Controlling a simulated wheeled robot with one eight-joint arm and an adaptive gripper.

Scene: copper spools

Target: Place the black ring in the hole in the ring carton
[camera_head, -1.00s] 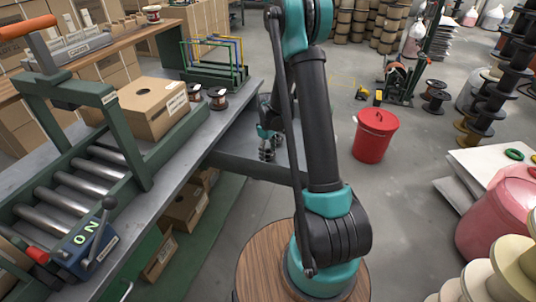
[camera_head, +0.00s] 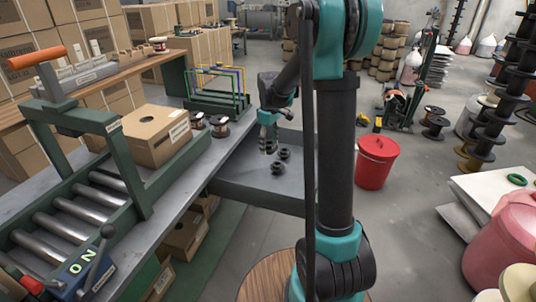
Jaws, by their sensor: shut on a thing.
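The ring carton (camera_head: 160,148) is a closed brown cardboard box with a dark round hole (camera_head: 147,120) in its top. It sits on the roller conveyor at left. My gripper (camera_head: 269,148) points down over the grey lower surface, to the right of the carton and well apart from it. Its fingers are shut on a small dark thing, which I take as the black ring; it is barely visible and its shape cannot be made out. Two small black spool-like pieces (camera_head: 281,160) stand on the grey surface just right of the fingers.
Two copper spools (camera_head: 219,126) stand on the bench right of the carton. A wire rack with coloured frames (camera_head: 215,90) stands behind them. A green conveyor frame (camera_head: 128,165) rises in front of the carton. A red bin (camera_head: 374,160) stands on the floor at right.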

